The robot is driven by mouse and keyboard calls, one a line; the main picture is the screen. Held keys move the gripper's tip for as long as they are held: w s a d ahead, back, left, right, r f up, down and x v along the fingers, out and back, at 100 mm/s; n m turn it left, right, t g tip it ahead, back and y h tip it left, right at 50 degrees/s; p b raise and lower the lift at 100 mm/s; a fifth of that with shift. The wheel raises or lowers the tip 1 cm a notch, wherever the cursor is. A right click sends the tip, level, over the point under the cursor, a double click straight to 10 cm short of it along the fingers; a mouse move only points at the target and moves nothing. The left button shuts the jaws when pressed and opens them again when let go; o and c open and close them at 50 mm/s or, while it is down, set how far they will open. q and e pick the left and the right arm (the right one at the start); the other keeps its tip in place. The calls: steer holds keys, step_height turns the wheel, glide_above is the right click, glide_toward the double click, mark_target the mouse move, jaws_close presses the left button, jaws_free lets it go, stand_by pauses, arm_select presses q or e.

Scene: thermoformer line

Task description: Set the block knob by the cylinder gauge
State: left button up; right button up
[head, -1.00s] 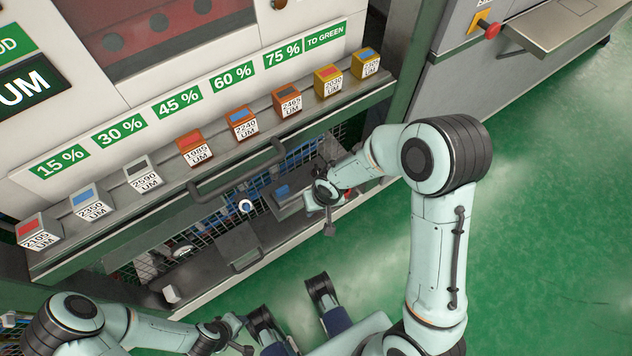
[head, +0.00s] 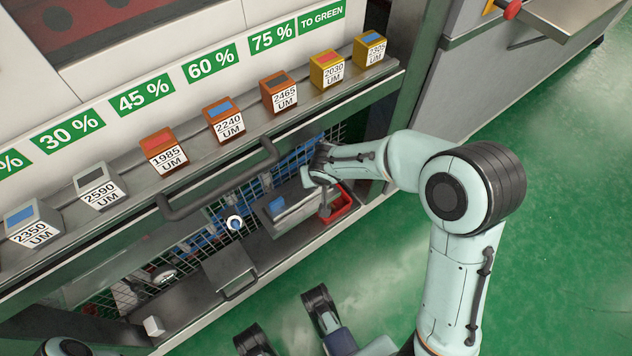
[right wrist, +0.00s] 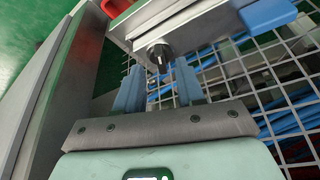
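A grey block (head: 296,213) with a blue part on top sits on the low shelf in the head view. In the right wrist view the block (right wrist: 190,22) carries a small black knob (right wrist: 158,55) with a light mark. My right gripper (right wrist: 157,68) is open there, its two fingers apart with the knob showing between and just past the tips. I cannot tell whether they touch it. In the head view the right gripper (head: 323,190) is at the block's right end. A small round white-faced dial with a blue rim (head: 234,222), possibly the cylinder gauge, is left of the block; its reading is too small. My left gripper is out of view.
A red bin (head: 342,205) stands right of the block. A dark bar handle (head: 215,188) crosses above the shelf. Wire mesh and blue hoses (right wrist: 290,110) lie close by. Labelled cubes (head: 227,120) line the ledge above. Green floor is open at right.

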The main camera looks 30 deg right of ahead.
steer(key=shift+b+x, duration=0.35)
steer(key=shift+x, duration=1.4)
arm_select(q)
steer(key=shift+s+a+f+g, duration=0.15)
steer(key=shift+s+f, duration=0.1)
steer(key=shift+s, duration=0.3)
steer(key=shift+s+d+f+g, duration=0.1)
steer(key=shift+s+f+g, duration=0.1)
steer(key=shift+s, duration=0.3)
arm_select(e)
jaws_close()
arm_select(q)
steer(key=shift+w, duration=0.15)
